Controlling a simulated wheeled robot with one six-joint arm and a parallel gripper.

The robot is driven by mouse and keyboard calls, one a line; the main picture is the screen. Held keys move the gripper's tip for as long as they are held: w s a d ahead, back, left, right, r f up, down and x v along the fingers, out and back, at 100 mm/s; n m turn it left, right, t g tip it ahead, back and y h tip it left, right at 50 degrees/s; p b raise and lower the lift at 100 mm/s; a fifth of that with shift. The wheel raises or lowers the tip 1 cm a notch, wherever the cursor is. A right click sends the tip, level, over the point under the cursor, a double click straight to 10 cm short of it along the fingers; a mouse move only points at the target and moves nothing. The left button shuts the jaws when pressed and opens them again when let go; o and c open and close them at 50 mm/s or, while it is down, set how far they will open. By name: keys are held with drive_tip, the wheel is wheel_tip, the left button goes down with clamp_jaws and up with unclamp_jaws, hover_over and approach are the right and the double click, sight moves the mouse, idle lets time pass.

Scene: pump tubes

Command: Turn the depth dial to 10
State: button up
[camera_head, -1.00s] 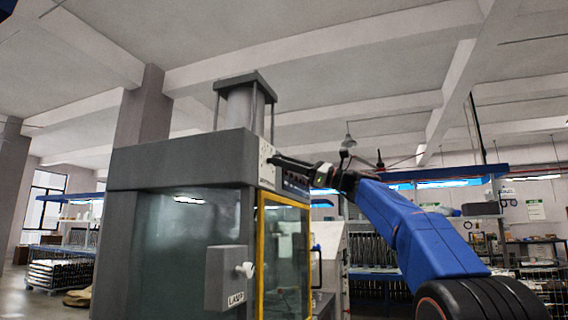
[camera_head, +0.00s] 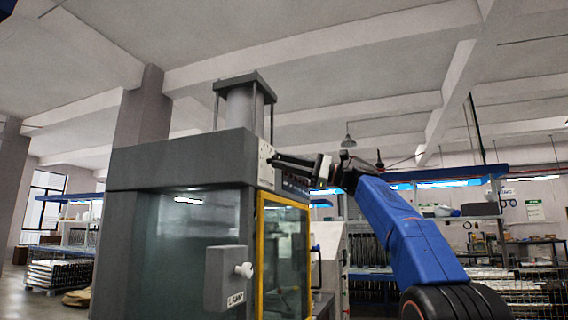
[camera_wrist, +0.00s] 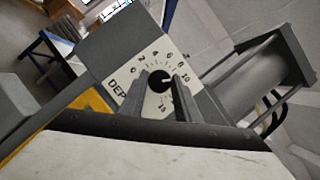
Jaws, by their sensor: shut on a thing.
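The depth dial (camera_wrist: 159,80) is a round black knob on a white plate (camera_wrist: 152,103) printed with numbers and the letters "DEP". The 10 mark (camera_wrist: 186,77) is right of the knob in the wrist view. A small light mark on the knob appears to point right, towards the 8 and 10 side; I cannot tell the exact number. My gripper (camera_wrist: 159,84) is shut on the knob, one finger on either side. In the head view my gripper (camera_head: 275,160) reaches the upper front of the grey machine (camera_head: 180,160), where the knob is hidden.
A yellow-framed clear door (camera_head: 284,255) sits below the panel. A grey box with a white knob (camera_head: 228,278) sticks out at the machine's front. A cylinder (camera_head: 243,108) with rods stands on top. Shelves and benches are farther back.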

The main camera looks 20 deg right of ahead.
drive_tip(key=o, duration=1)
drive_tip(key=v, duration=1.7)
drive_tip(key=shift+s+d, duration=0.1)
drive_tip(key=shift+d, duration=0.15)
